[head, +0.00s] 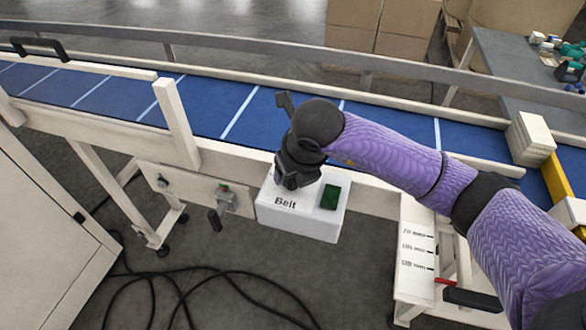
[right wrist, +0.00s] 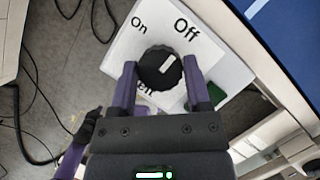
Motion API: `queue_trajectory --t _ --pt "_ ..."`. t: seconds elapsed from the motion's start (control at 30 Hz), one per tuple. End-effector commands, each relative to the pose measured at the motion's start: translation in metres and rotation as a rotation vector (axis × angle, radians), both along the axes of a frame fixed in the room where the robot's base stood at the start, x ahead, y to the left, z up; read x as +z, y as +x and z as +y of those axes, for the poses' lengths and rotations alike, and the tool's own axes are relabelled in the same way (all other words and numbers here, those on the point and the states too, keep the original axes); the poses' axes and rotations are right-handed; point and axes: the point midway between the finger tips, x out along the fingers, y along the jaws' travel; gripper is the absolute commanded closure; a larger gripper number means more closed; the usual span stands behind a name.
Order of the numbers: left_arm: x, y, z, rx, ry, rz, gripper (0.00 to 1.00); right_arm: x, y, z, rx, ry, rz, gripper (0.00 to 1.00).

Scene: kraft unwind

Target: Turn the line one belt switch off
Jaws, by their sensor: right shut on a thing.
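The belt switch is a white box (head: 275,212) marked "Belt" on the near side of the conveyor, with a dark green square (head: 331,196) on its top right. Its round black knob (right wrist: 158,66) shows in the right wrist view, with a white pointer line slanting toward the word "Off" (right wrist: 186,29); "On" (right wrist: 139,23) is to the left. My right gripper (right wrist: 160,70) is shut on the knob, one finger on each side. In the head view my right gripper (head: 292,180) hides the knob. My left gripper is not in the head view.
The blue conveyor belt (head: 200,103) runs behind the box, with white rails. A panel with a small lever (head: 215,210) is left of the box. Black cables (head: 170,283) lie on the floor. A labelled white panel (head: 415,240) stands to the right, below my arm.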

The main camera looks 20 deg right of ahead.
Motion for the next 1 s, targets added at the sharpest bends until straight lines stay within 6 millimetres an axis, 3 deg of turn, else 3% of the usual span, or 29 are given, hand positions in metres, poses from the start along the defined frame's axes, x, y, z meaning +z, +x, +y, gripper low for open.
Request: queue_trajectory --t 0.1,0.13,0.3,0.6,1.0 --pt "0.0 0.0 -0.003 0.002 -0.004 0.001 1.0 0.001 0.001 0.0 -0.002 0.001 -0.003 0.97" --pt "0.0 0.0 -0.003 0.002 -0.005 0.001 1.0 0.001 0.001 0.0 -0.002 0.001 -0.003 0.34" --pt "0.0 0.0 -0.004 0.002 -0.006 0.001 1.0 0.0 0.0 0.0 -0.001 0.001 -0.002 0.03" --pt "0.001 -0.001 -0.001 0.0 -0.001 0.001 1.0 0.006 -0.001 0.0 0.001 0.001 -0.003 0.03" --pt "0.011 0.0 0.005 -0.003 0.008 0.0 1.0 0.086 -0.034 -0.006 -0.001 0.002 -0.003 0.03"
